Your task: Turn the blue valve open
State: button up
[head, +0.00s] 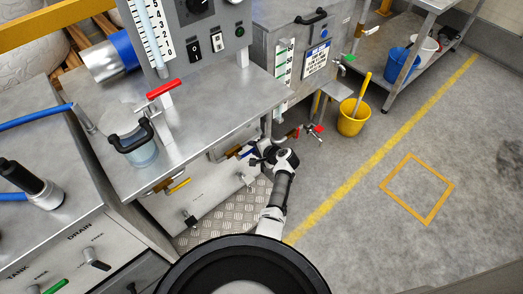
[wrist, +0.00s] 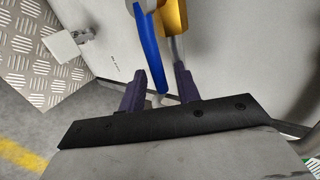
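The blue valve handle (wrist: 150,50) is a long flat lever, seen large in the wrist view. Its tip lies between the two dark fingers of my gripper (wrist: 159,72), with a narrow gap on each side. The gripper is open. A brass-yellow valve part (wrist: 173,16) and a grey pipe sit just right of the lever. In the head view, a small part of the blue handle (head: 247,153) shows left of my gripper (head: 257,157), under the bench edge. The gripper's fingers are hard to make out there.
A yellow handle (head: 180,185) and a red one (head: 317,128) are on pipework nearby. The steel bench (head: 215,110) overhangs on the left. A yellow bucket (head: 353,117) stands on the floor at the right.

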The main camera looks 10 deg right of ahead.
jog(key=v, duration=1.3)
jog(key=shift+s, duration=0.2)
